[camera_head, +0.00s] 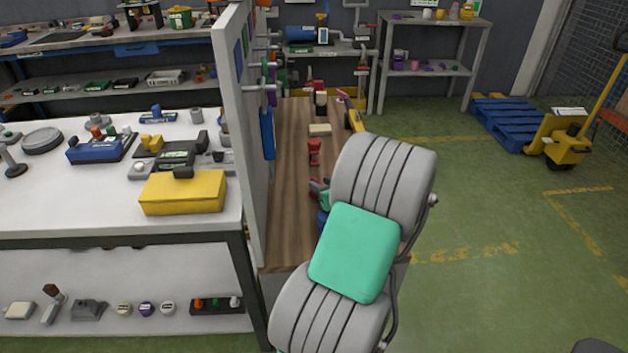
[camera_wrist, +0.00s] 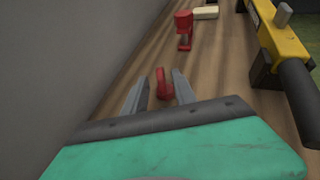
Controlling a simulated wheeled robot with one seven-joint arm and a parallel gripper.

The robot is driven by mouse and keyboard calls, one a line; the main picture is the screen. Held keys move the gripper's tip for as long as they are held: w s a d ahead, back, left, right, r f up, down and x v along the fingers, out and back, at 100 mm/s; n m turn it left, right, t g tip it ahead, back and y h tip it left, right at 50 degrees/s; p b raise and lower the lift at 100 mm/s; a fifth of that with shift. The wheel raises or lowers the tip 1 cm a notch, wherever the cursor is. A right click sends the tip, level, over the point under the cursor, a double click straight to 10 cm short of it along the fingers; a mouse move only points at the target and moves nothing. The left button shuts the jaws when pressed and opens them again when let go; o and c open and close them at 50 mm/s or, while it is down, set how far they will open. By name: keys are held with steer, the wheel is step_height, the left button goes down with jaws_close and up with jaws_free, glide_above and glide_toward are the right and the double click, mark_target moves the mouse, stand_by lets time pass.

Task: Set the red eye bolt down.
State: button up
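In the wrist view the red eye bolt (camera_wrist: 163,88) shows between the two grey fingers of my gripper (camera_wrist: 160,80), close to the right one. The fingers are apart, and a narrow strip of wood seems to show between the bolt and the left finger. I cannot tell whether they grip the bolt, or whether it touches the wood. The wooden bench top (camera_wrist: 125,70) lies beneath. In the head view my gripper (camera_head: 318,188) is over the bench (camera_head: 290,190), mostly hidden by my arm; the eye bolt cannot be made out clearly there.
A red upright piece (camera_wrist: 184,28) stands ahead on the bench, with a pale block (camera_wrist: 205,12) behind it. A yellow and black tool (camera_wrist: 280,40) lies to the right. A grey panel (camera_wrist: 50,60) rises along the left. Wood between these is bare.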

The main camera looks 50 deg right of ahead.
steer(key=v, duration=0.5)
steer(key=shift+f, duration=0.1)
